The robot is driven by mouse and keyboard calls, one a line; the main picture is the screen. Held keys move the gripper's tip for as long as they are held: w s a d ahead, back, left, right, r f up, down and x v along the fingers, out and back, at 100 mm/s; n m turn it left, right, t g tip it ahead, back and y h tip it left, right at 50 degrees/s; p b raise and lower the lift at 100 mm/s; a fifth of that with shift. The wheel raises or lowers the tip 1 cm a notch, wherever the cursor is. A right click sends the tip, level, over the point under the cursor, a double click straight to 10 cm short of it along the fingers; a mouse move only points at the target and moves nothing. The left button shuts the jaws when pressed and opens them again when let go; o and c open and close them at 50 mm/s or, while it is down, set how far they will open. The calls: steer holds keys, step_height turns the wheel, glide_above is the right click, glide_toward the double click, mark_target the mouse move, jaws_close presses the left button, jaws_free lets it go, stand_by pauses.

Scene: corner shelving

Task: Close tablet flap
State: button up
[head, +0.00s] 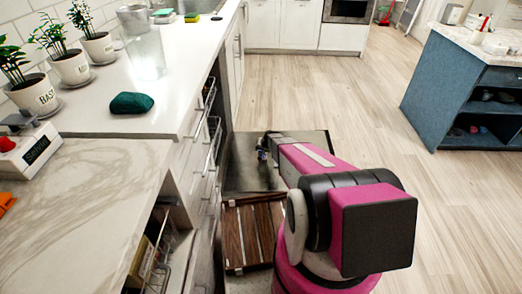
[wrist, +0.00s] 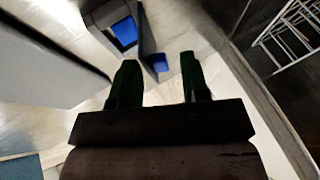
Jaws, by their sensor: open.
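My gripper (wrist: 159,60) is open, with two dark green fingers apart and nothing seen between them. The tablet flap (wrist: 148,32) looks like a thin dark plate standing open beside a dark-framed compartment (wrist: 104,17) with blue inside. A second blue patch (wrist: 160,63) shows past the flap, in line with the gap between my fingertips. I cannot tell whether a finger touches the flap. In the head view my gripper (head: 263,148) is small, low over a dark open door panel (head: 246,178); the flap cannot be made out there.
A white wire rack (wrist: 290,35) stands at the right in the wrist view. A brown slatted wooden piece (head: 236,238) lies beside my arm. The counter (head: 115,155) and drawers with handles run along the left. Open wooden floor (head: 340,105) lies to the right, before a blue island (head: 445,90).

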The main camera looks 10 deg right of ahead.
jaws_close()
steer(key=shift+d+y, duration=0.15)
steer(key=shift+y, duration=0.15)
stand_by(0.4)
steer(key=shift+d+f+y, duration=0.2)
steer(key=shift+d+y, duration=0.25)
steer(key=shift+y, duration=0.15)
steer(key=y, duration=0.1)
steer(key=d+f+m+t+y, duration=0.1)
steer(key=shift+s+d+y, duration=0.15)
steer(key=shift+d+y, duration=0.15)
steer(key=shift+y, duration=0.1)
steer(key=shift+s+d+f+m+t+y, duration=0.1)
steer(key=shift+d+f+m+t+y, duration=0.3)
steer(key=shift+y, duration=0.7)
steer(key=shift+s+d+f+m+t+y, duration=0.15)
steer(key=shift+d+f+t+y, duration=0.2)
steer(key=shift+y, duration=0.25)
steer(key=shift+d+f+m+t+y, duration=0.15)
steer(key=shift+f+t+y, duration=0.1)
steer(key=shift+f+y, duration=0.25)
steer(key=shift+r, duration=0.1)
